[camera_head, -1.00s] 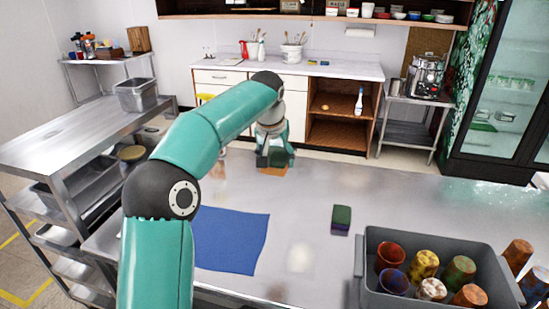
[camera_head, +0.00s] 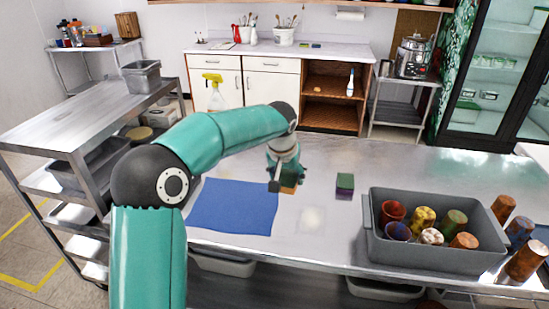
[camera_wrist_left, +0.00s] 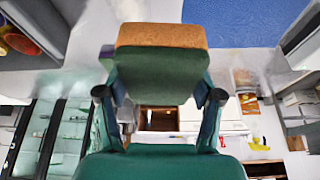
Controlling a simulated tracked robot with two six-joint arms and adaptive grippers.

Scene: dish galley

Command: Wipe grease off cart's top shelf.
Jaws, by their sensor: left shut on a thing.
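My left gripper (camera_head: 284,176) is shut on an orange and green sponge (camera_head: 288,190), low over the steel top (camera_head: 330,160) in front of me, just right of a blue cloth (camera_head: 240,207). I cannot tell whether the sponge touches the surface. In the left wrist view, the sponge (camera_wrist_left: 160,38) sits between the fingers, orange face outward. A pale patch (camera_head: 312,219) shows on the steel near the sponge; I cannot tell whether it is grease or glare. My right gripper is not in view.
A second green sponge (camera_head: 344,186) lies right of my gripper. A grey bin (camera_head: 420,258) of cups stands at the right, with several loose cups (camera_head: 525,262) beside it. A grey tub (camera_head: 142,77) sits on the cart. A yellow-topped spray bottle (camera_head: 213,92) stands beyond.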

